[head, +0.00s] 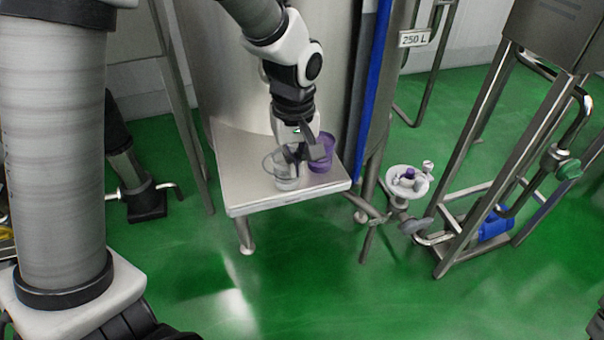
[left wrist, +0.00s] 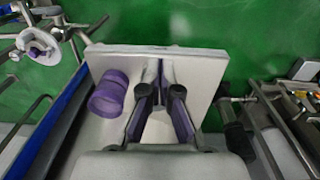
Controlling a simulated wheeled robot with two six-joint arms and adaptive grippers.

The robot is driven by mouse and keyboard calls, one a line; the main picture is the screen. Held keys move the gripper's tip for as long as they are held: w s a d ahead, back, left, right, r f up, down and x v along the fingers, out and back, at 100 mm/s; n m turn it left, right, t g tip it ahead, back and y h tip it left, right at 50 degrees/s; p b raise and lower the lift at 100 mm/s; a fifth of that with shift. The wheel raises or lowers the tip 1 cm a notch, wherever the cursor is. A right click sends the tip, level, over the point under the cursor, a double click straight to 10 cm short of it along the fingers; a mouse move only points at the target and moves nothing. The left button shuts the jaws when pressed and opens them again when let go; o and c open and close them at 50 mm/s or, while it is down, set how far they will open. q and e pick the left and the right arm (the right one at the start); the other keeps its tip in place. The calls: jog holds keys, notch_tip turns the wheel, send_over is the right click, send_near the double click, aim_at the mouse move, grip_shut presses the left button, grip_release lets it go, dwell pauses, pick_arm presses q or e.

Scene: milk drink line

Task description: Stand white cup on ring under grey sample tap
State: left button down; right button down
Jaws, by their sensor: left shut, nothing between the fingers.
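I cannot pick out the grey sample tap or the ring for certain.
The steel table (head: 245,196) stands before a large tank. A white round dish (head: 422,190) with a purple piece in it stands right of the table, with pipes below; it also shows in the left wrist view (left wrist: 38,62). A steel frame stands far right. Green floor is clear in front.

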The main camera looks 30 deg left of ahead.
aim_at(293, 182)
pick_arm(q)
jog(key=w+f, duration=0.1)
jog(key=f, duration=0.2)
jog(key=w+a+f, duration=0.1)
jog(key=f, duration=0.2)
jog(key=w+a+f+b, duration=0.1)
jog(key=f, duration=0.3)
jog(key=shift+a, duration=0.15)
jog(key=shift+w+a, duration=0.2)
jog(key=shift+a, duration=0.15)
jog(key=shift+d, duration=0.1)
jog(key=shift+w+a+r+p, duration=0.2)
jog(key=shift+w+a+p, duration=0.45)
jog(key=shift+w+a, duration=0.4)
jog(key=shift+w+a+f, duration=0.15)
jog(key=shift+a+f, duration=0.05)
jog(key=shift+a, duration=0.25)
